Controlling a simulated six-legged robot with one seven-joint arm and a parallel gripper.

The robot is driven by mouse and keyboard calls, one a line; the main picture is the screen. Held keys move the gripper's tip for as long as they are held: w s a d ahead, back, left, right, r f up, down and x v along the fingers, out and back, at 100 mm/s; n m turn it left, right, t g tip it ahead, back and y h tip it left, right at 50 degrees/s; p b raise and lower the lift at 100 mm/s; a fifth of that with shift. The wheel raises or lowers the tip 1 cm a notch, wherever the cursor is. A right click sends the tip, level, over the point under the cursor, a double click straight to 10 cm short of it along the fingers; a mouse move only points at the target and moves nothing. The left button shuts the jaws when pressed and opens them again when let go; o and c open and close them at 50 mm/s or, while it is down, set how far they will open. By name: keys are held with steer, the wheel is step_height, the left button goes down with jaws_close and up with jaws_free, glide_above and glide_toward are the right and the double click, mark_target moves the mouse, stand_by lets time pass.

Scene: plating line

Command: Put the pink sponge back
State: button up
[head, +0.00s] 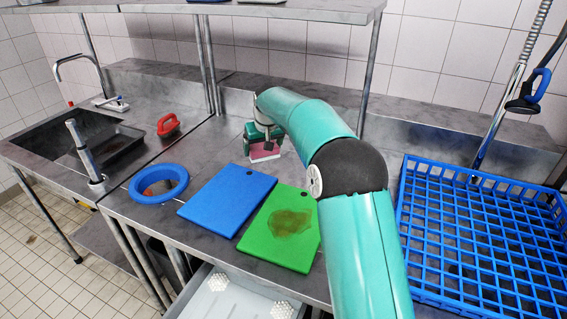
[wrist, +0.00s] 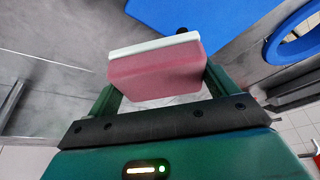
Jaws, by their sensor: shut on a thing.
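The pink sponge (head: 264,151) is a small block with a pink body and a white layer on one face. My gripper (head: 262,141) is shut on it behind the blue and green boards, near the back of the steel counter. In the wrist view the sponge (wrist: 157,68) sits between the two green fingers of my gripper (wrist: 160,82). In the head view the gripper and my arm partly cover it. I cannot tell whether the sponge touches the counter.
A blue board (head: 228,200) and a green board (head: 283,235) with a brown stain lie in front. A blue ring (head: 145,197), a red-handled brush (head: 168,126) and a sink (head: 75,150) are left. A blue rack (head: 480,235) stands right. A shelf (head: 250,9) hangs above.

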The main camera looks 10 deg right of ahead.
steer(key=d, duration=0.3)
steer(key=shift+w+d, duration=0.2)
steer(key=shift+w, duration=0.05)
glide_above(283, 167)
steer(key=f, duration=0.7)
steer(key=shift+s, duration=0.4)
step_height(283, 167, down, 3)
steer(key=shift+s+r, duration=0.1)
steer(key=shift+s+d+r, duration=0.1)
steer(key=shift+s, duration=0.05)
steer(key=shift+c, duration=0.3)
steer(key=o, duration=0.7)
steer(key=shift+f, duration=0.2)
steer(key=shift+o, duration=0.8)
steer(key=v, duration=1.2)
steer(key=shift+r, duration=0.15)
